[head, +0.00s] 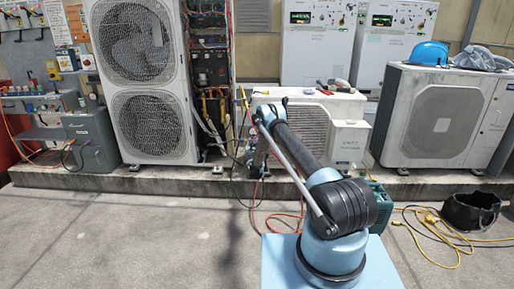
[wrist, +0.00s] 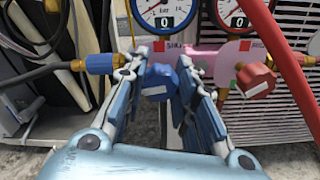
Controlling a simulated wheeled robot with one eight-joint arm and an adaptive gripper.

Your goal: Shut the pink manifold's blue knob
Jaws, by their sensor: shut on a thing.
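The pink manifold (wrist: 209,60) is across the top middle of the wrist view, partly hidden by my fingers. Its blue knob (wrist: 160,83) sits between the fingertips of my gripper (wrist: 163,68), which is shut on it. A red knob (wrist: 256,80) is on the manifold to the right, outside my right finger. Two round gauges are above: a left gauge (wrist: 157,10) and a right gauge (wrist: 236,12), each with a 0 display. In the head view my arm reaches toward the small condenser, and the knob and fingertips cannot be made out.
A red hose (wrist: 285,60) runs down close to the red knob. A brass fitting with a blue collar (wrist: 99,63) lies left of my fingers. The small white condenser (head: 349,140) stands behind my arm. Yellow cable (head: 437,232) and a black bucket (head: 470,211) are on the right floor.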

